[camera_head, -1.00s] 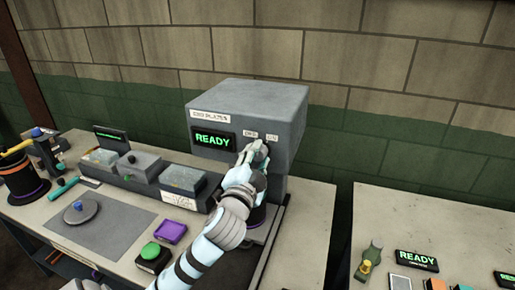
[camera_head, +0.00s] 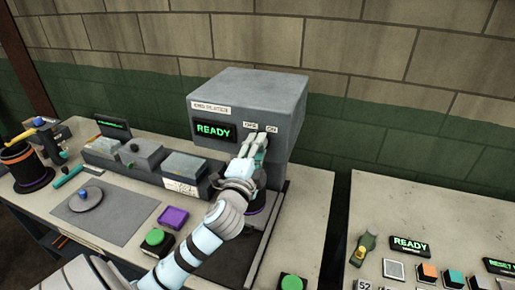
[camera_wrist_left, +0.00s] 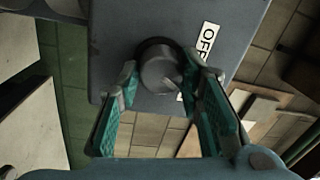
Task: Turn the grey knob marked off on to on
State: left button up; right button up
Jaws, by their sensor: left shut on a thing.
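The grey knob (camera_wrist_left: 159,68) is on the front of a grey machine (camera_head: 250,88), near its OFF label (camera_wrist_left: 207,45). In the head view the OFF label (camera_head: 250,125) and the ON label (camera_head: 271,128) sit above it, and my fingers mostly hide the knob. My left gripper (camera_head: 256,143) reaches up to the machine's front. In the left wrist view its two green-padded fingers (camera_wrist_left: 163,76) are shut on the knob, one on each side. I cannot make out which label the knob points to. My right gripper is not in view.
A green READY display (camera_head: 213,132) is left of the knob. Below are a purple tray (camera_head: 173,217) and a green button (camera_head: 155,237). A second bench (camera_head: 430,215) with a READY display stands at the right, past a gap.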

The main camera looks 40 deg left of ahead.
pick_arm(q)
jog(key=shift+r, duration=0.1)
jog(key=o, duration=1.2)
jog(key=v, duration=0.7)
jog(key=shift+s+d, duration=0.15)
jog(key=shift+s, duration=0.1)
jog(key=shift+w, duration=0.15)
jog(key=shift+f, duration=0.2)
